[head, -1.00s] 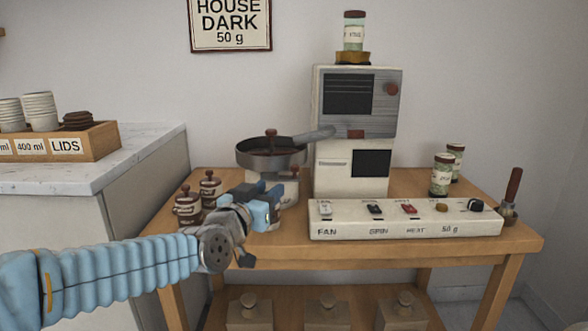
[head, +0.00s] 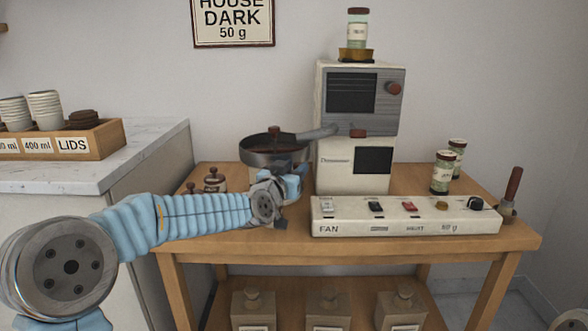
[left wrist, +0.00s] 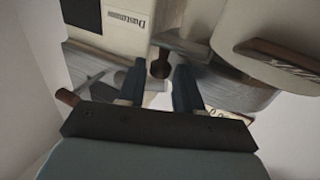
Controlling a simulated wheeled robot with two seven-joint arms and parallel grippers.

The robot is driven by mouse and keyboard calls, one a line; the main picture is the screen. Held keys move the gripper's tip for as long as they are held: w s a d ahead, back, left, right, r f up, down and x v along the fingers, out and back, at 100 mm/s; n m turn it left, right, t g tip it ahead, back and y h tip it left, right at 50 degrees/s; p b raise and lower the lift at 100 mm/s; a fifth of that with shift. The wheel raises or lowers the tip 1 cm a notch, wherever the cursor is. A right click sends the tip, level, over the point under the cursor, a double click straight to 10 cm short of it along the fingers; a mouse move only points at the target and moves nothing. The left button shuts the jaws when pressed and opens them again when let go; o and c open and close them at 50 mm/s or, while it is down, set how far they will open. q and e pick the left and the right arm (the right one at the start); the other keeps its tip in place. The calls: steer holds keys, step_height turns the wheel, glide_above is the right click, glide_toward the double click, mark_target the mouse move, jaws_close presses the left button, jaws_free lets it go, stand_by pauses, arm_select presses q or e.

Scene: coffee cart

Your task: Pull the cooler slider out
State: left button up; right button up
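The cooler is the round grey pan (head: 262,157) on the wooden table, left of the roaster. My left gripper (head: 294,176) is in front of the cooler's right side, largely hidden by its own wrist. In the left wrist view its two blue fingers (left wrist: 160,82) are apart. A small dark brown knob (left wrist: 160,68), which looks like the slider's, shows between the fingertips. I cannot tell whether the fingers touch it. The slider itself is hidden in the head view. My right gripper is not in view.
The cream roaster (head: 335,180) stands right behind the gripper. A white switch panel (head: 400,228) lies to its right along the table front. The counter with a wooden cup box (head: 102,144) is further left.

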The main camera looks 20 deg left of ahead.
arm_select(q)
jaws_close()
steer(key=shift+s, duration=0.1)
steer(key=s, duration=0.1)
steer(key=s+d+b, duration=0.1)
steer(key=s, duration=0.2)
steer(key=shift+s+d+f, duration=0.1)
steer(key=shift+s+d, duration=0.1)
steer(key=shift+d, duration=0.05)
steer(key=shift+c, duration=0.7)
jaws_free()
steer(key=shift+o, duration=0.7)
steer(key=shift+s, duration=0.1)
